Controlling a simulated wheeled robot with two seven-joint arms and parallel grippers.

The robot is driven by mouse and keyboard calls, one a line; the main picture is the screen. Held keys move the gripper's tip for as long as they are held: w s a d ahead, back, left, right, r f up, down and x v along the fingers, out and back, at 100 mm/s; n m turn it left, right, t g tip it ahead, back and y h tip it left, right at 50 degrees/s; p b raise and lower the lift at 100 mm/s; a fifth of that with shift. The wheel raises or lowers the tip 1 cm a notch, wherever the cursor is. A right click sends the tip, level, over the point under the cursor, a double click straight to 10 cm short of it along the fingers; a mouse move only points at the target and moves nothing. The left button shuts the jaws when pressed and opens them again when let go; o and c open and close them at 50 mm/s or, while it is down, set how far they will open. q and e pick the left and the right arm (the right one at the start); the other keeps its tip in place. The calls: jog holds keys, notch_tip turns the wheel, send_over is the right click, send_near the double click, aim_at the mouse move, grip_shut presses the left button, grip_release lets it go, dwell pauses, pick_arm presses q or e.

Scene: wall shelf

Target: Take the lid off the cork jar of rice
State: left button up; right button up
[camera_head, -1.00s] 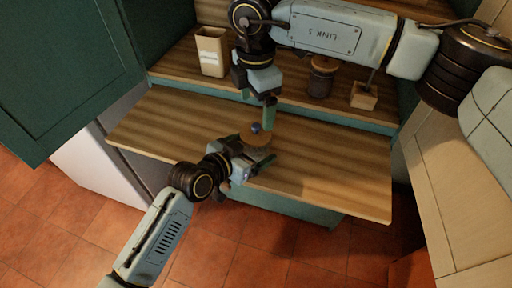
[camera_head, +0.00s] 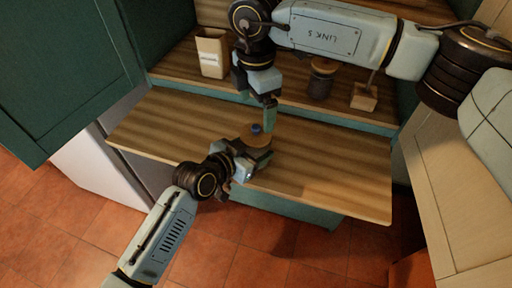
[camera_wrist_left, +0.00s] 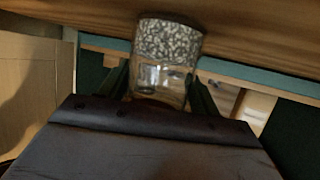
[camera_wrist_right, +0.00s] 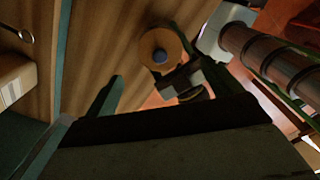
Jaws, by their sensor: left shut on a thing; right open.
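The cork jar of rice stands upright at the front edge of the wooden counter, its round cork lid (camera_head: 254,136) with a blue knob (camera_head: 256,128) on top. My left gripper (camera_head: 256,158) is shut on the jar's body from the front. My right gripper (camera_head: 269,116) is open and empty, its fingers pointing down just behind and above the lid. The lid (camera_wrist_right: 172,43) also shows in the right wrist view, apart from the fingers.
A cream box (camera_head: 211,54), a dark jar with a cork lid (camera_head: 321,79) and a wooden block with a stick (camera_head: 364,97) stand on the ledge behind. A green cabinet door (camera_head: 65,75) is at the left. The counter (camera_head: 330,175) is clear on both sides.

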aim_at(256, 127)
jog(key=n, duration=0.7)
jog(key=shift+s+r, duration=0.1)
jog(key=shift+r, duration=0.25)
jog(key=n, duration=0.5)
jog(key=shift+s+r+n, duration=0.1)
jog(key=shift+r+n, duration=0.2)
jog(key=shift+n, duration=0.1)
jog(key=n, duration=0.5)
jog(key=shift+s+r+n+t, duration=0.1)
jog(key=shift+r+n+t, duration=0.2)
jog(key=n, duration=0.3)
jog(key=shift+r, duration=0.2)
jog(key=n, duration=0.4)
jog(key=shift+s+a+r, duration=0.1)
jog(key=shift+r, duration=0.1)
jog(key=f+n, duration=0.3)
jog(key=n, duration=0.4)
jog(key=f+n, duration=0.3)
jog(key=n, duration=0.4)
jog(key=f+n, duration=0.3)
jog(key=n, duration=0.4)
jog(key=shift+w+f+n+t, duration=0.3)
jog(key=shift+f+n+t, duration=0.1)
